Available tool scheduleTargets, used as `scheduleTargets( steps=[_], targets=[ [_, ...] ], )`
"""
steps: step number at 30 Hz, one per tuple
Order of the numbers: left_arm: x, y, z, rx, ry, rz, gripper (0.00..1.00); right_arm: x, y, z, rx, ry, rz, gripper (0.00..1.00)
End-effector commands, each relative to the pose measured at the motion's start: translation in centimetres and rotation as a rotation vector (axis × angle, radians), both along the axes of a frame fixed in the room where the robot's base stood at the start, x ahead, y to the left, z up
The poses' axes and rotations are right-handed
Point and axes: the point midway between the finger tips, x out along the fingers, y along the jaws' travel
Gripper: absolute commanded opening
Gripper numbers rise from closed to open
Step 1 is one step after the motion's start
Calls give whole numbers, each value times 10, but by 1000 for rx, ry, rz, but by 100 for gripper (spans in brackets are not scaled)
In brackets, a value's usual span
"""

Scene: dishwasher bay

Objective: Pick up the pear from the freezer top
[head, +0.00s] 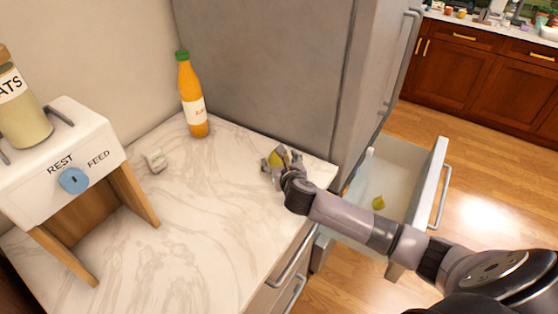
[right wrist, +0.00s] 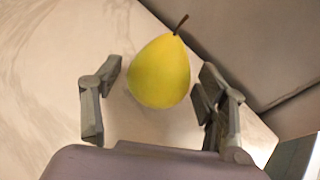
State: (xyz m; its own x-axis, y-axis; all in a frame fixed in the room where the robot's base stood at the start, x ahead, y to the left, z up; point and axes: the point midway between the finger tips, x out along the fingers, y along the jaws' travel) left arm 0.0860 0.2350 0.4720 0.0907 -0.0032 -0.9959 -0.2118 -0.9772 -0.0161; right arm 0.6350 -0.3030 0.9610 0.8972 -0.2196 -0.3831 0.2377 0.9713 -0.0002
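A yellow pear (head: 276,159) rests on the marble counter by the tall grey fridge. In the right wrist view the pear (right wrist: 160,72) has its dark stem at the upper right. My right gripper (head: 279,155) is at this pear, with its fingers spread on either side. In the right wrist view there is a clear gap between the left finger and the pear, and a smaller one at the right finger. A second pear (head: 378,203) lies in the open drawer (head: 402,164) of the fridge. My left gripper is out of view.
An orange bottle (head: 193,98) with a green cap stands by the wall. A white dispenser (head: 62,155) with a jar of oats (head: 22,108) stands at the left. The counter's middle is clear.

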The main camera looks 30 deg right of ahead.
Motion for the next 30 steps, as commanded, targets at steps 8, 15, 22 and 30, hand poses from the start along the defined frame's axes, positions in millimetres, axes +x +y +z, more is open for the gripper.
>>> scheduleTargets(
  steps=[8, 15, 22, 30],
  targets=[
    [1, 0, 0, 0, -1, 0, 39, 0, 0, 0, 0, 0, 0, 46],
    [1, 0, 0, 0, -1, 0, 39, 0, 0, 0, 0, 0, 0, 30],
    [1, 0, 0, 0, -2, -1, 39, 0, 0, 1, 0, -1, 0, 19],
    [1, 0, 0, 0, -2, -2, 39, 0, -1, 5, -1, -3, -1, 19]
  ],
)
